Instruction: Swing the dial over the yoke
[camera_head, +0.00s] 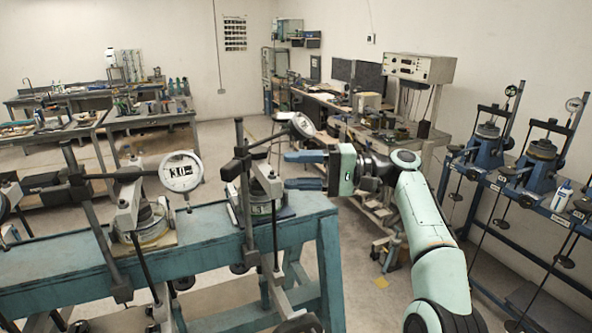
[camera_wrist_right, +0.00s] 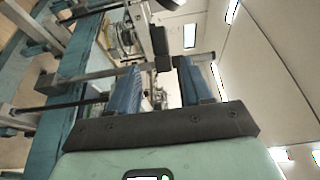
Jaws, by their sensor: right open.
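A round white dial (camera_head: 302,125) on a dark arm stands out to the right of the nearer bench's right-hand lever frame, edge partly turned to me. The grey yoke (camera_head: 266,186) of that frame stands over its cell, left of and below the dial. My right gripper (camera_head: 303,171) is open, its blue fingers pointing left toward the frame, just below the dial and right of the yoke. I see nothing between the fingers. In the right wrist view the open fingers (camera_wrist_right: 160,85) also show, with frame parts behind them. My left gripper is not in view.
A second dial (camera_head: 181,172) faces me on the left-hand frame of the same blue bench (camera_head: 220,237). Dark upright posts and rods rise close to the left of my right gripper. More lever frames (camera_head: 541,160) stand along the right wall. Open floor lies behind the bench.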

